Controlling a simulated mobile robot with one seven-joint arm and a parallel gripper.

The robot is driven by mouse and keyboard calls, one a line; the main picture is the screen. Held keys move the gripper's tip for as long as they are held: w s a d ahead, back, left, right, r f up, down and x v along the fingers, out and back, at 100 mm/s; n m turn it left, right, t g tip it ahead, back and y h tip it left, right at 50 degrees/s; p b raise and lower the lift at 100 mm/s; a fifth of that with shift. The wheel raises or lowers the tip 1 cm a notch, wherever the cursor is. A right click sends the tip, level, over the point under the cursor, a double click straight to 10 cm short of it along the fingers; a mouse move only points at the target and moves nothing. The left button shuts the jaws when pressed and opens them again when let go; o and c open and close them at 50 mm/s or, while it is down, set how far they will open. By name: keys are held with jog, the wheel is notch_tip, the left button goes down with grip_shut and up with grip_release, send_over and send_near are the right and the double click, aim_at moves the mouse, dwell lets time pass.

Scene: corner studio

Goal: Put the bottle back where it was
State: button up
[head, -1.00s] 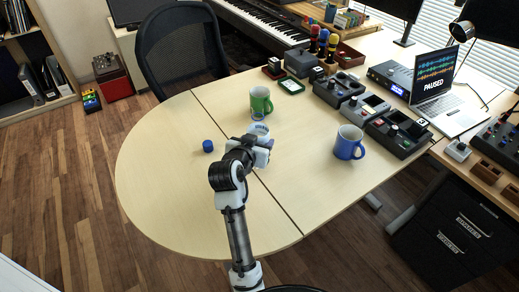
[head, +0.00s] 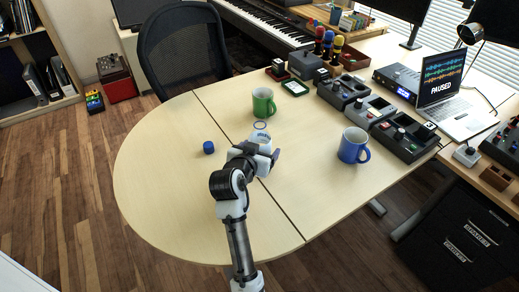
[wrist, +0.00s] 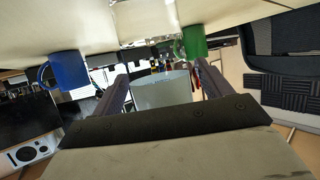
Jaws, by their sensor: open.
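The pale, whitish bottle (head: 260,134) with blue marks on its side stands on the table just beyond my gripper in the head view, partly hidden by it. Its round, open-looking top shows. In the wrist view the bottle (wrist: 162,90) appears between the two fingers of my gripper (wrist: 158,88), which are spread apart with a gap on either side of it. In the head view my gripper (head: 267,150) is low over the table, on the near side of the bottle. Whether a finger touches the bottle is hard to tell.
A green mug (head: 263,102) stands just behind the bottle. A blue cap-like cylinder (head: 208,147) lies to its left and a blue mug (head: 352,146) to its right. Audio boxes (head: 370,110) and a laptop (head: 448,105) fill the right side. The table's rounded left part (head: 150,180) is clear.

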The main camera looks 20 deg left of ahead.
jog(key=shift+r, duration=0.2)
jog(key=b+v, duration=0.1)
jog(key=v, duration=1.1)
